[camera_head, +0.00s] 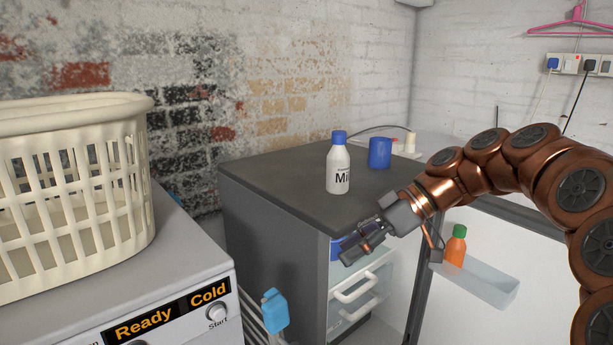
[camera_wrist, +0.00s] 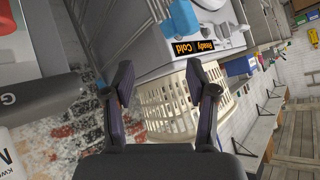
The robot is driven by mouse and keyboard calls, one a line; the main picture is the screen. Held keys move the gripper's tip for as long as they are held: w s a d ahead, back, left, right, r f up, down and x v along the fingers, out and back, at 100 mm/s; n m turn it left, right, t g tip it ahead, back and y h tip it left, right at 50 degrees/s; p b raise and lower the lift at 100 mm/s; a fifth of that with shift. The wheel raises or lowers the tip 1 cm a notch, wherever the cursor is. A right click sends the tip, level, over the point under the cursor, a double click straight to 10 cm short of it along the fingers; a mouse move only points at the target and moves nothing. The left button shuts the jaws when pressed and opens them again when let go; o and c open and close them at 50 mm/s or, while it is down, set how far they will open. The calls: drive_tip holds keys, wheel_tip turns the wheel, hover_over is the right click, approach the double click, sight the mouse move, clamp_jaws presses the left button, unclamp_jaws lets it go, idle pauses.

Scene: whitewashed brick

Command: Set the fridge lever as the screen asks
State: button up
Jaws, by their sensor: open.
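The dark grey fridge (camera_head: 265,235) stands in the middle of the head view with its door (camera_head: 470,235) swung open to the right. White drawers (camera_head: 355,290) show inside. A screen (camera_head: 165,312) on the white appliance at the lower left reads "Ready" and "Cold"; it also shows tilted in the wrist view (camera_wrist: 190,47). My gripper (camera_head: 352,253) is at the fridge's open front, just below the top edge. Its two fingers stand apart with nothing between them in the wrist view (camera_wrist: 162,82). I cannot make out the lever; my gripper covers part of the fridge's upper interior.
A white bottle (camera_head: 338,168) with a blue cap and a blue cup (camera_head: 380,153) stand on the fridge top. An orange bottle (camera_head: 456,247) sits in the door shelf. A cream basket (camera_head: 75,190) is on the appliance. A blue item (camera_head: 275,310) hangs between appliance and fridge.

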drive_tip(key=s+r+m+h+p, duration=0.3)
drive_tip(key=s+r+p, duration=0.1)
drive_tip(key=s+p, duration=0.4)
drive_tip(key=s+r+m+h+p, duration=0.2)
drive_tip(key=s+r+m+p, duration=0.2)
drive_tip(key=s+p, duration=0.3)
drive_tip(key=s+d+r+m+h+p, duration=0.2)
drive_tip(key=s+d+m+p, duration=0.2)
drive_tip(key=s+p, duration=0.3)
drive_tip(key=s+d+r+m+h+p, duration=0.2)
drive_tip(key=s+d+m+h+p, duration=0.1)
drive_tip(key=s+d+p, duration=0.3)
drive_tip(key=shift+s+r+m+g+h+p, duration=0.3)
drive_tip(key=shift+s+m+g+p, duration=0.1)
drive_tip(key=shift+s+p, duration=0.7)
